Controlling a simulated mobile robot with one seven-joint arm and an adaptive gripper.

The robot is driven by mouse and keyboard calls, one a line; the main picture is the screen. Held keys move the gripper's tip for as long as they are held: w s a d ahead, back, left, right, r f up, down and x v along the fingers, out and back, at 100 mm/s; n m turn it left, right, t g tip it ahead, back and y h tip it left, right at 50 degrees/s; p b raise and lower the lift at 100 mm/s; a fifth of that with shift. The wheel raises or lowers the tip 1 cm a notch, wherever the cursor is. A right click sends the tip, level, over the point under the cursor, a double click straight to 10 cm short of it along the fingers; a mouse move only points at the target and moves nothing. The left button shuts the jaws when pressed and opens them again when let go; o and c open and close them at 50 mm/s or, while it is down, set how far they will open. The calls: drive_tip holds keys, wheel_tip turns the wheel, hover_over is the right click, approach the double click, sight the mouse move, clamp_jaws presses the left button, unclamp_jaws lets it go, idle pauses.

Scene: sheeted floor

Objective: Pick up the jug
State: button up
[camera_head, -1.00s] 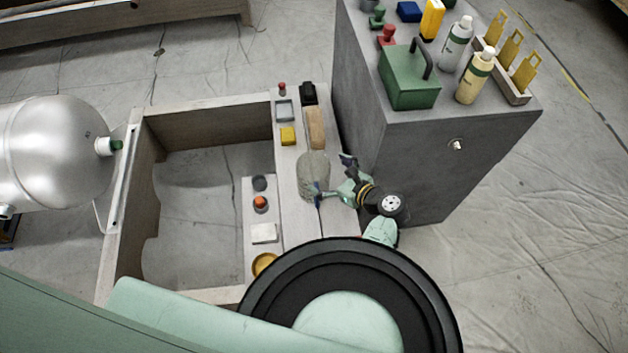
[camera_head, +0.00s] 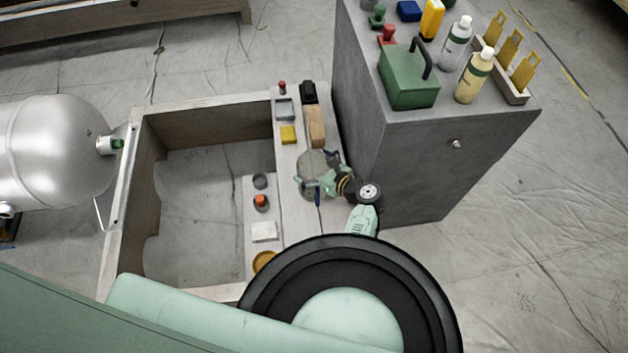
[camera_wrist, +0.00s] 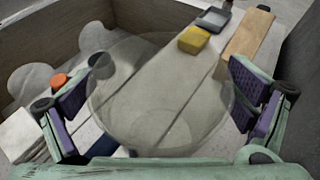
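The jug (camera_head: 311,166) looks like a round, see-through grey vessel on the wooden bench beside the open frame. In the wrist view the jug (camera_wrist: 160,95) fills the middle as a clear rounded shape, with planks and objects showing through it. My gripper (camera_head: 319,176) is at the jug and partly covers it in the head view. In the wrist view my gripper (camera_wrist: 165,105) is open, with one purple-padded finger on each side of the jug. I cannot tell whether either pad touches it.
A yellow block (camera_head: 288,135), a wooden block (camera_head: 315,127) and a grey tray (camera_head: 285,110) lie behind the jug. An orange-topped item (camera_head: 261,202) and a white block (camera_head: 263,231) are on the lower ledge. A tall grey cabinet (camera_head: 440,160) stands close on the right.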

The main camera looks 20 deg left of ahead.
drive_tip(key=c, duration=1.4)
drive_tip(key=shift+o, duration=0.2)
drive_tip(key=shift+r, duration=0.1)
